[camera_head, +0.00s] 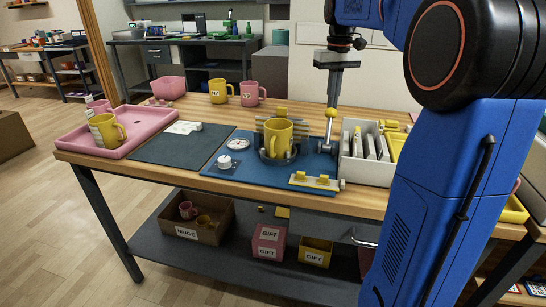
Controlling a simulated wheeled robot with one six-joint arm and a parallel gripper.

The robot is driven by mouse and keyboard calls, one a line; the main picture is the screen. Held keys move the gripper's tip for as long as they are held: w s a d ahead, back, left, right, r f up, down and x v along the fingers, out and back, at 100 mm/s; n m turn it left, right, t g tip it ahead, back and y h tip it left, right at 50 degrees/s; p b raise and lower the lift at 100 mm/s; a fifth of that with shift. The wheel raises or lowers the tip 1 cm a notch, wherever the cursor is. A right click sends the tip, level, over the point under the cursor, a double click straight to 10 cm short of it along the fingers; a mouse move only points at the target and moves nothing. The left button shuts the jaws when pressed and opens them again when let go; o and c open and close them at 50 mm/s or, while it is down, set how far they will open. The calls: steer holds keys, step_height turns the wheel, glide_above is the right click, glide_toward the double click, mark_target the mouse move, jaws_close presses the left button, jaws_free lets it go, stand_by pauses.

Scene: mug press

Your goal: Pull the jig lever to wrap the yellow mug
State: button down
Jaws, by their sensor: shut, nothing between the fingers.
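The yellow mug (278,137) stands upright in the jig, inside a dark curved holder (262,158) on the blue base plate (230,178). A grey plate and a yellow block are behind it. My gripper (333,103) points down just above the knob, shut and empty. I cannot tell whether its tips touch the knob.
A white bin (349,172) with several upright items stands close to the lever's right. A pink tray (78,139) with mugs is at the left. A yellow mug (219,92) and a pink mug (249,94) stand behind. The dark mat (165,150) is mostly clear.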

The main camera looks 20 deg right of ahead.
mark_target(329, 126)
steer(key=shift+f, duration=0.35)
steer(key=shift+f, duration=1.1)
steer(key=shift+s+a+f, duration=0.1)
steer(key=shift+s+a, duration=0.5)
steer(key=shift+s, duration=0.3)
steer(key=shift+s+a+r, duration=0.1)
steer(key=shift+s+a, duration=0.5)
steer(key=shift+s, duration=0.3)
steer(key=shift+s+a+f, duration=0.1)
steer(key=shift+s+a, duration=0.5)
steer(key=shift+s, duration=0.3)
steer(key=shift+f, duration=0.2)
steer(key=shift+s+a+r, duration=0.3)
steer(key=shift+s+a, duration=0.15)
steer(key=shift+s, duration=0.15)
steer(key=shift+s+a, duration=0.45)
steer(key=shift+s, duration=0.25)
steer(key=shift+s+a, duration=0.45)
steer(key=shift+s, duration=0.2)
step_height(329, 126, up, 7)
steer(key=w, duration=0.1)
steer(key=shift+d, duration=0.35)
